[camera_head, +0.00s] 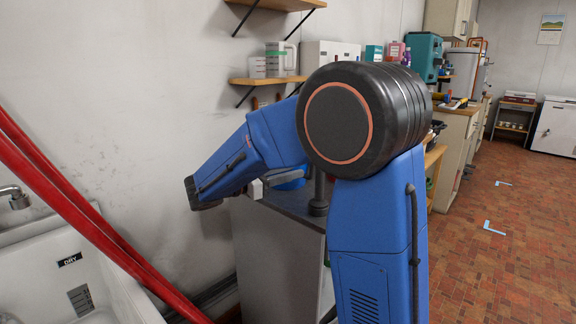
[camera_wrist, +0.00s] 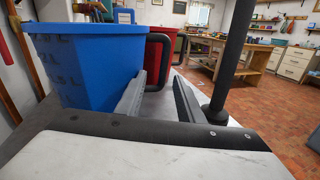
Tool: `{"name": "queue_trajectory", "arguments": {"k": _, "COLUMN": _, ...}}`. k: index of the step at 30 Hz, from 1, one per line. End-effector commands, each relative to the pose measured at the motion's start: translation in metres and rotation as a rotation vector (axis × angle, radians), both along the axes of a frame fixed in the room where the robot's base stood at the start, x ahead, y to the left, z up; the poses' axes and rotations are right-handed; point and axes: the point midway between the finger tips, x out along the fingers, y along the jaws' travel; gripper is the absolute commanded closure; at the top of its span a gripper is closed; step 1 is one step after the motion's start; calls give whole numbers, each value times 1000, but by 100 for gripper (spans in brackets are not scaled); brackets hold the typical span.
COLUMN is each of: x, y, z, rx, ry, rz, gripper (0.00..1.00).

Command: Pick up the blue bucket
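The blue bucket (camera_wrist: 90,65) stands upright on a grey top at the left of the wrist view, with a dark handle (camera_wrist: 158,60) on its right side. In the head view only a small part of the bucket (camera_head: 290,184) shows; my arm hides the rest. My gripper (camera_wrist: 158,88) is open, its two grey fingers pointing forward, one on each side of the handle's lower part in the picture. The left finger is close to the bucket wall. I cannot tell whether either finger touches the bucket or the handle.
A black post (camera_wrist: 234,50) rises from the grey top (camera_head: 290,204) right of my gripper. A red container (camera_wrist: 161,45) stands behind the blue bucket. Red hoses (camera_head: 85,215) and a white sink (camera_head: 40,262) are at left.

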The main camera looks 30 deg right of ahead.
Motion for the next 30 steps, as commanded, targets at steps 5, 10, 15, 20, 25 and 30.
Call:
{"name": "queue_trajectory", "arguments": {"k": 5, "x": 1, "y": -22, "z": 0, "rx": 0, "ry": -1, "rz": -1, "gripper": 66}}
{"name": "queue_trajectory", "arguments": {"k": 10, "x": 1, "y": -29, "z": 0, "rx": 1, "ry": -1, "rz": 0, "gripper": 66}}
{"name": "queue_trajectory", "arguments": {"k": 15, "x": 0, "y": -38, "z": 1, "rx": 0, "ry": -1, "rz": -1, "gripper": 66}}
{"name": "queue_trajectory", "arguments": {"k": 20, "x": -3, "y": -58, "z": 1, "rx": 1, "ry": 0, "rz": -2, "gripper": 66}}
{"name": "queue_trajectory", "arguments": {"k": 25, "x": -1, "y": -77, "z": 1, "rx": 0, "ry": 0, "rz": 0, "gripper": 66}}
{"name": "queue_trajectory", "arguments": {"k": 30, "x": -1, "y": -81, "z": 1, "rx": 0, "ry": 0, "rz": 0, "gripper": 66}}
